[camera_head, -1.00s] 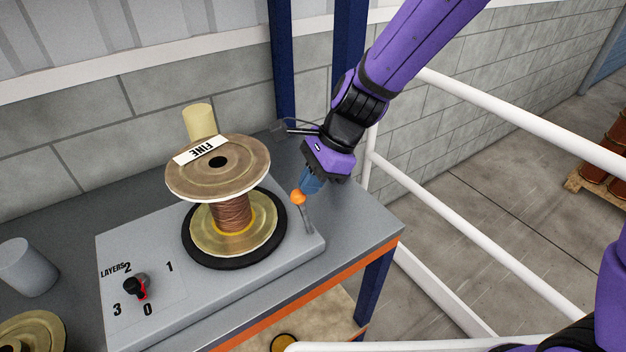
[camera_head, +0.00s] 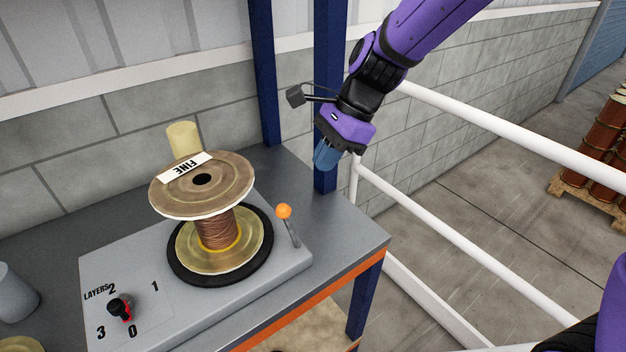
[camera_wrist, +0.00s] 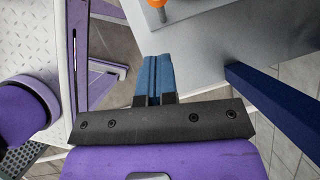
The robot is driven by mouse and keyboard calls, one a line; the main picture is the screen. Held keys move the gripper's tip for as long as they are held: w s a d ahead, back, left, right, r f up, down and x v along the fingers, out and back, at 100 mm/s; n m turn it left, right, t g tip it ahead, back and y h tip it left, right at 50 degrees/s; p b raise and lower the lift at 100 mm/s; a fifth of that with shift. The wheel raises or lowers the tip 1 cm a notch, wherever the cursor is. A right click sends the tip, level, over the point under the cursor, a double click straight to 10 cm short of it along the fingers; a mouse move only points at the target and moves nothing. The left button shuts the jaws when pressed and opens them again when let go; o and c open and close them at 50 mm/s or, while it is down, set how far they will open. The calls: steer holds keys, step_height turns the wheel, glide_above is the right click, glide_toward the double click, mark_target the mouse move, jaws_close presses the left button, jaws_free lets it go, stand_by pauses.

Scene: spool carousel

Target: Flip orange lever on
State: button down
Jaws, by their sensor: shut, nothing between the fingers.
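The orange lever (camera_head: 284,212) has an orange ball on a thin grey stem. It stands at the right end of the grey carousel box (camera_head: 180,318), its ball tilted up and to the left in the head view. In the wrist view its orange ball (camera_wrist: 156,3) is cut by the top edge. My gripper (camera_head: 322,163) is above and to the right of the lever, clear of it. Its blue fingers (camera_wrist: 153,80) are together with nothing between them.
A wire spool (camera_head: 216,230) marked FINE stands on a black turntable beside the lever. A LAYERS knob (camera_head: 120,308) is at the front left. Blue posts (camera_head: 325,70) stand behind the table, and white rails (camera_head: 490,125) run to the right.

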steer(key=shift+v, duration=1.85)
steer(key=shift+a, duration=0.1)
steer(key=s+d+r+n+t+h, duration=0.1)
steer(key=s+d+r+n+t, duration=0.1)
steer(key=d, duration=0.6)
steer(key=s+d+r+n+t+h, duration=0.2)
steer(key=s+d+r+n, duration=0.3)
steer(key=s+d, duration=0.3)
steer(key=s+d+r+n+t+h, duration=0.2)
steer(key=s+d+r+n, duration=0.2)
steer(key=d, duration=0.5)
steer(key=s+n, duration=0.2)
steer(key=s, duration=0.1)
steer(key=shift+s+t, duration=0.25)
steer(key=shift+t, duration=0.15)
steer(key=shift+a, duration=0.1)
